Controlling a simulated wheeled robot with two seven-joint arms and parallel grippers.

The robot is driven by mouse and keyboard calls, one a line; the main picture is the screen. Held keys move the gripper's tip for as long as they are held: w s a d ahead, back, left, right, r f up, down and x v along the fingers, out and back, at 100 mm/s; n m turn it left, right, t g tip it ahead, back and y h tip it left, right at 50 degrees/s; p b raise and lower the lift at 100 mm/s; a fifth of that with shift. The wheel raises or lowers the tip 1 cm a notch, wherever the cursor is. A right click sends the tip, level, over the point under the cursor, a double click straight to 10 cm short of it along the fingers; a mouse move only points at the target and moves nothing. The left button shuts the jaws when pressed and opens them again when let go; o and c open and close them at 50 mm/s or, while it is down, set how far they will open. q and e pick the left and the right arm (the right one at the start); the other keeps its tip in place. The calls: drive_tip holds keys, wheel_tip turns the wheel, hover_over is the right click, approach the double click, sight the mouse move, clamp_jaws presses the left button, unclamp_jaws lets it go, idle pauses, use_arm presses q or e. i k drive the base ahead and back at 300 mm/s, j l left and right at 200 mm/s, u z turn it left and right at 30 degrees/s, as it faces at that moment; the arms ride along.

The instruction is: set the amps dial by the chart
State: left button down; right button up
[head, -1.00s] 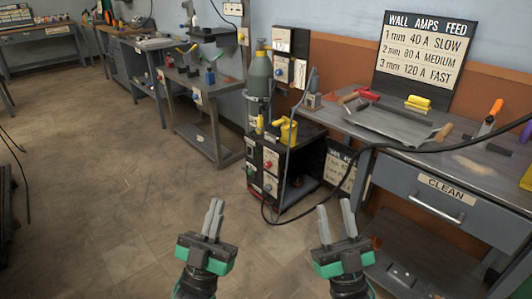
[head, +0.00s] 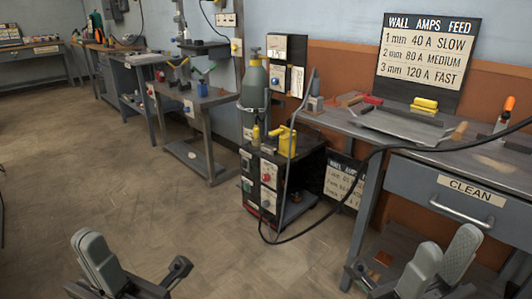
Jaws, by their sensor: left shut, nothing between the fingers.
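The chart (head: 425,60) stands on the workbench at the right. Under WALL, AMPS, FEED it reads 1 mm 40 A SLOW, 2 mm 80 A MEDIUM, 3 mm 120 A FAST. The dark welder cabinet (head: 285,165) stands on the floor near the middle. Its front has pale panels with a red upper knob (head: 266,178) and a lower knob (head: 266,203). Their labels and settings are too small to read. My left gripper (head: 90,248) is low at the left, shut and empty, apart from the cabinet. My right gripper (head: 445,258) is cut off low at the right; its opening is unclear.
A black cable (head: 368,165) loops from the cabinet across the workbench (head: 385,143). A gas cylinder (head: 254,82) stands behind the cabinet. A second chart (head: 343,182) is partly hidden below the bench. The CLEAN drawer (head: 460,195) is at the right. Floor at the left is clear.

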sight(265, 178)
drive_tip(key=i+j+z, duration=0.15)
drive_tip(key=j+z, duration=0.2)
drive_tip(key=i+j+z, duration=0.1)
drive_tip(key=j+z, duration=0.2)
drive_tip(key=j, duration=0.2)
drive_tip(key=j+z, duration=0.35)
drive_tip(key=i+j, duration=0.05)
drive_tip(key=j, duration=0.05)
